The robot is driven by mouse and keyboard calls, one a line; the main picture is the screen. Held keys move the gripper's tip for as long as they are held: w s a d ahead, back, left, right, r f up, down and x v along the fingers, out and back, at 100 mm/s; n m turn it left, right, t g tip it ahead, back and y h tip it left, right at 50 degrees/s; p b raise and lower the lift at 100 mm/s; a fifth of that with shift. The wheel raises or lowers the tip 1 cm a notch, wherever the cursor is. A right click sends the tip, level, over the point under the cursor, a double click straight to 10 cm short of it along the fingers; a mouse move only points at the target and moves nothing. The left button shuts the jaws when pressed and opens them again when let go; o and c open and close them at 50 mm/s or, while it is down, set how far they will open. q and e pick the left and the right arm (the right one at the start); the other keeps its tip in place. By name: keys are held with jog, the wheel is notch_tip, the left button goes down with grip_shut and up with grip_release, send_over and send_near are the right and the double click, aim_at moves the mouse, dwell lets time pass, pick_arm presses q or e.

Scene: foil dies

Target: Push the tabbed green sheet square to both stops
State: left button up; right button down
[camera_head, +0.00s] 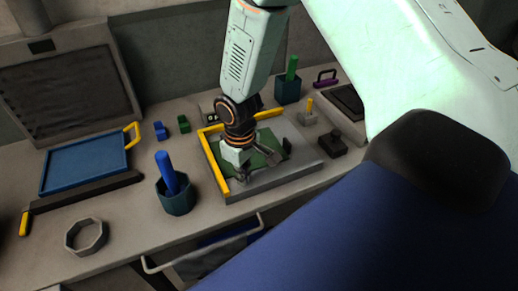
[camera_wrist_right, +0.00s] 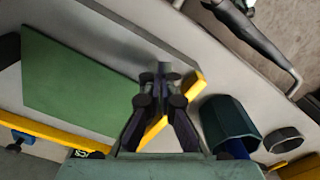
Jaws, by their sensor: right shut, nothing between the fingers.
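The green sheet (camera_head: 258,155) lies on the pale grey plate (camera_head: 290,178), partly covered by my right gripper in the head view. In the right wrist view the sheet (camera_wrist_right: 80,85) lies flat, with one edge near and roughly along a long yellow stop (camera_wrist_right: 50,136). The other yellow stop (camera_head: 213,165) runs along the plate's left side; its end (camera_wrist_right: 195,87) shows beside my fingers. My fingers hide the space between it and the sheet. My right gripper (camera_wrist_right: 162,74) is shut and empty, low over the plate beside the sheet. My left gripper is out of view.
A teal cup (camera_head: 176,202) with a blue rod stands left of the plate. A grey ring (camera_head: 84,236) and a blue tray (camera_head: 85,163) lie farther left. Another cup (camera_head: 288,90) and small blocks stand behind and right. An open drawer (camera_head: 205,258) juts out below the front edge.

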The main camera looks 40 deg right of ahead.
jog(key=shift+d, duration=0.1)
jog(key=shift+f, duration=0.1)
dwell(0.3)
jog(key=shift+f, duration=0.3)
jog(key=shift+f+b, duration=0.3)
jog(key=shift+b, duration=0.05)
jog(key=shift+p, duration=0.3)
dwell(0.7)
jog(key=shift+w, duration=0.4)
jog(key=shift+w+d, duration=0.2)
jog(key=shift+w, duration=0.65)
jog(key=shift+w+d, duration=0.1)
jog(key=shift+w, duration=0.1)
